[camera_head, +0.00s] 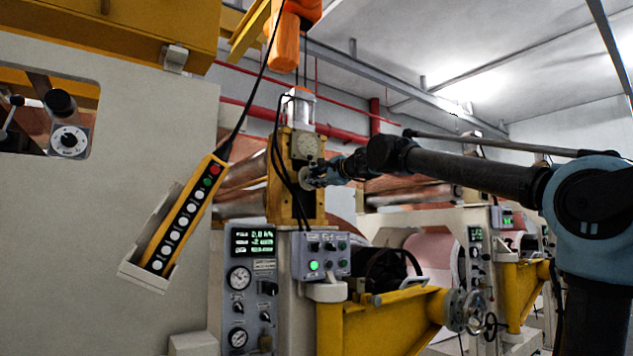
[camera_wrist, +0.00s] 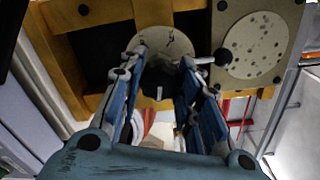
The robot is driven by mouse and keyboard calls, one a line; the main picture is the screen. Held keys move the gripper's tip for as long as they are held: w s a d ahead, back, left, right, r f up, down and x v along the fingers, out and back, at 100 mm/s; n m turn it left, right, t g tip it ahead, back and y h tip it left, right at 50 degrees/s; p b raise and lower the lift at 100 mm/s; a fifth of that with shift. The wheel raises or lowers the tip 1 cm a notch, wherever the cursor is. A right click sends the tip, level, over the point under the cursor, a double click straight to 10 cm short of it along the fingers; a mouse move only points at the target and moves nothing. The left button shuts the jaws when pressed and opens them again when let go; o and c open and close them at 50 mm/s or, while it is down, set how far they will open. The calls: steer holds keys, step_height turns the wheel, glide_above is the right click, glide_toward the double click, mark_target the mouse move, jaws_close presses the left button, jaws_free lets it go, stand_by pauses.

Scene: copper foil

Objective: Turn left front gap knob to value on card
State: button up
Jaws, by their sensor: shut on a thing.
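The gap knob (camera_wrist: 155,80) is dark with a small white mark and sits in front of a pale round dial plate (camera_wrist: 165,40) on a yellow-framed housing. In the wrist view my gripper (camera_wrist: 163,66) has its two blue fingers on either side of the knob, shut on it. In the head view my gripper (camera_head: 316,178) reaches in from the right to the same pale disc (camera_head: 305,179) on the yellow housing (camera_head: 284,203). The fingers hide most of the knob there. The dial's figures are too small to read. I cannot make out a card with a value.
A spotted round gauge (camera_head: 306,146) sits just above the disc; it also shows in the wrist view (camera_wrist: 257,45), near a black ball-ended lever (camera_wrist: 221,57). A yellow button pendant (camera_head: 184,215) hangs left. A control box (camera_head: 321,256) and yellow bracket (camera_head: 380,325) stand below.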

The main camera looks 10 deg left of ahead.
steer(key=shift+w+d+f+m, duration=0.1)
steer(key=shift+f+m, duration=0.05)
steer(key=shift+m, duration=0.8)
steer(key=shift+d+f+m, duration=0.1)
steer(key=shift+m, duration=0.85)
steer(key=o, duration=1.1)
steer(key=shift+w+d, duration=0.2)
steer(key=shift+w, duration=0.15)
steer(key=shift+s+a, duration=0.2)
steer(key=shift+s, duration=0.05)
steer(key=shift+s+r, duration=0.1)
steer(key=v, duration=1.2)
steer(key=shift+w+d, duration=0.1)
steer(key=shift+w, duration=0.15)
